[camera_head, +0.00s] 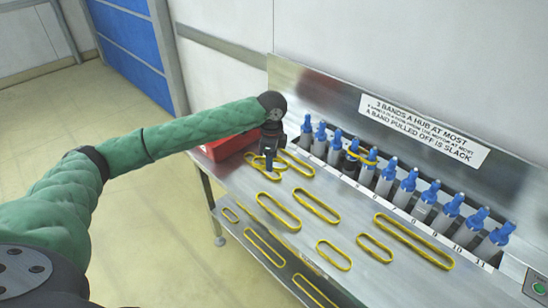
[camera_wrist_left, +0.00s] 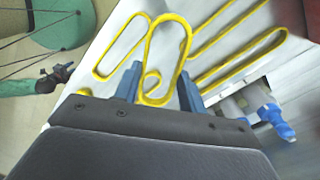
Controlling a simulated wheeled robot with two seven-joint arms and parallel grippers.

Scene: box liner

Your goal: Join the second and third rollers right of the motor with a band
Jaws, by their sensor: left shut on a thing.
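My left gripper (camera_head: 268,163) is low over the near-left part of the steel bench, shut on a yellow band. In the left wrist view, this held band (camera_wrist_left: 184,45) loops up from between the blue fingers (camera_wrist_left: 160,88). A row of blue-topped rollers (camera_head: 407,188) stands in a slot along the back, to the right of the gripper. The fourth from the left (camera_head: 351,150) looks darker and may be the motor. A yellow band (camera_head: 362,158) sits around the tops of it and its right neighbour (camera_head: 368,170). My right gripper is out of view.
Several loose yellow bands lie on the bench, including one long band (camera_head: 414,241) before the rollers. More lie on a lower shelf (camera_head: 262,247). A red bin (camera_head: 226,147) is behind my left forearm. A sign (camera_head: 424,130) is on the back panel, and a green button (camera_head: 539,287) is far right.

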